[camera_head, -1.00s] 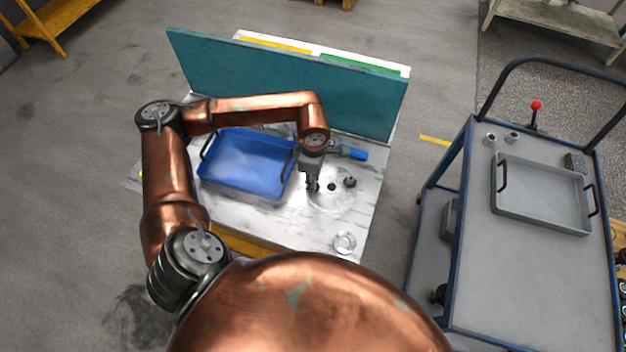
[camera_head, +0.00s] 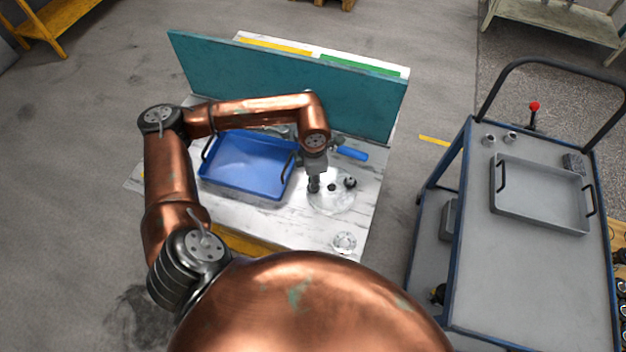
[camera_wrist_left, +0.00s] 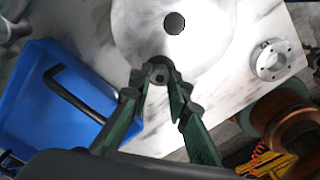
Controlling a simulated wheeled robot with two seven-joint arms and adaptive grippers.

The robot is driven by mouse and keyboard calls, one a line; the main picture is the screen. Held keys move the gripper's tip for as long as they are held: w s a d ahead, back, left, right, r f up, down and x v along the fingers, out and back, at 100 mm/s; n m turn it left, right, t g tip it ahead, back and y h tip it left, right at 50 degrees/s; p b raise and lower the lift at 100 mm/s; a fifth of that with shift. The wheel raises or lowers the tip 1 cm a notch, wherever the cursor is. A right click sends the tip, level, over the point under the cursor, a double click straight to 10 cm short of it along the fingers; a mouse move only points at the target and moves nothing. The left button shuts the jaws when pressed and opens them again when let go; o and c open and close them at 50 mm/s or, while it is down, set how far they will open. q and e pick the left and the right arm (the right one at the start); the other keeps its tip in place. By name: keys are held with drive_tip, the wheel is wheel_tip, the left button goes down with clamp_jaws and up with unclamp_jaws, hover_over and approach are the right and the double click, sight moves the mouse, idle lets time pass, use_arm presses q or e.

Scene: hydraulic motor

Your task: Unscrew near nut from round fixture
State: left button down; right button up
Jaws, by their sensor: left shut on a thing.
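The round fixture (camera_head: 335,203) is a pale disc lying on the marble-topped table, with a dark centre hole. It also shows in the wrist view (camera_wrist_left: 212,42). My left gripper (camera_head: 313,187) points down at the disc's left side. In the wrist view its green-sided fingers (camera_wrist_left: 159,76) are shut around the dark near nut (camera_wrist_left: 158,73), which sits at the disc's edge area. The fingers hide part of the nut, and I cannot tell its height on its stud. Another dark nut (camera_head: 350,182) stands on the disc's right side. My right gripper is out of view.
A blue tray (camera_head: 240,190) stands left of the fixture. A flanged metal ring (camera_head: 344,243) lies near the table's front right. A blue-handled tool (camera_head: 352,153) lies behind the fixture, before the teal panel (camera_head: 290,85). A cart with a grey tray (camera_head: 540,222) stands at right.

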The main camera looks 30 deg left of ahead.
use_arm(q)
drive_tip(key=n, duration=0.3)
drive_tip(key=shift+p, duration=0.4)
drive_tip(key=shift+n, duration=0.9)
drive_tip(key=c, duration=2.1)
unclamp_jaws()
